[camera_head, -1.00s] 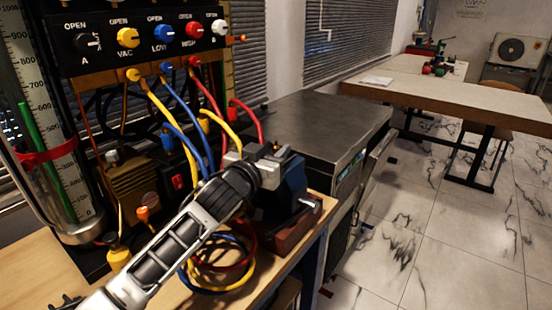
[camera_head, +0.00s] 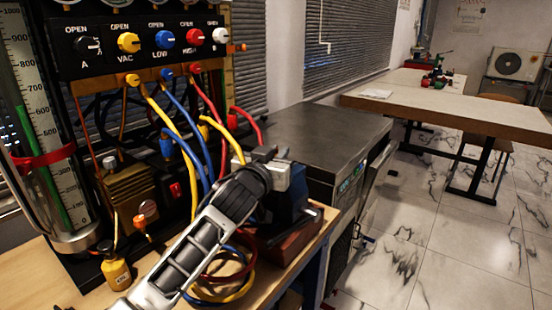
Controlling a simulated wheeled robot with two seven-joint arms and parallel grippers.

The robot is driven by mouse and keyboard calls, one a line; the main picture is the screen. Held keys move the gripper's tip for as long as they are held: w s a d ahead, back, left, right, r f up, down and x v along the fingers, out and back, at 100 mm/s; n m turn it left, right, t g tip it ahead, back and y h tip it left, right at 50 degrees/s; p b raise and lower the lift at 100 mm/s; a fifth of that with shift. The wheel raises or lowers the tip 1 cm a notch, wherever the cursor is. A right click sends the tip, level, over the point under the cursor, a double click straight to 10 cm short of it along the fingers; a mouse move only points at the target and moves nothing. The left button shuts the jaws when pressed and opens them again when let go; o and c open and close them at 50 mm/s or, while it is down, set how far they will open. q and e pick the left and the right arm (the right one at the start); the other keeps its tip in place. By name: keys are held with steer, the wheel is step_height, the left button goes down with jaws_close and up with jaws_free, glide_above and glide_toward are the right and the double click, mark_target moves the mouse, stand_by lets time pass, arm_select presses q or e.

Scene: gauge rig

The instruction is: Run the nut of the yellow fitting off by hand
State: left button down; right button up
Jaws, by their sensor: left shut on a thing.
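A yellow hose (camera_head: 223,135) curves down from the manifold to the vise and ends behind my left gripper (camera_head: 268,162). My left arm comes in from the bottom, and its gripper is shut at the end of this hose, over the vise's grey jaws. It appears to hold the nut of the yellow fitting. The fitting and nut are hidden by the fingers and wrist. The blue vise (camera_head: 287,205) stands on a red-brown base at the bench's right end. My right gripper is not in view.
The manifold panel (camera_head: 150,45) has yellow, blue, red and white knobs. Blue (camera_head: 180,95) and red (camera_head: 205,100) hoses hang beside the yellow one. A graduated cylinder (camera_head: 45,130) stands left, with a small yellow bottle (camera_head: 116,273) near it. A metal-topped cabinet (camera_head: 310,130) stands behind the vise.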

arm_select(q)
steer(key=shift+d+f+n+t+y+b, duration=0.2)
steer(key=shift+f+n+t+y+b, duration=0.1)
steer(key=shift+n+y+b, duration=0.3)
steer(key=n+y+b, duration=0.1)
steer(key=y+b, duration=0.1)
steer(key=shift+y, duration=0.3)
steer(key=shift+a+r+n+t+y+b, duration=0.2)
steer(key=shift+n+t+y+b, duration=0.1)
steer(key=shift+n+y+b, duration=0.45)
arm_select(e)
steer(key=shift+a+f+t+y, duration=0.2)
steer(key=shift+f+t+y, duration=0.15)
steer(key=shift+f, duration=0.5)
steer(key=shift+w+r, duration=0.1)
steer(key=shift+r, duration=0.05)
arm_select(q)
steer(key=c, duration=1.4)
jaws_free()
steer(key=shift+c, duration=0.2)
steer(key=shift+r, duration=0.15)
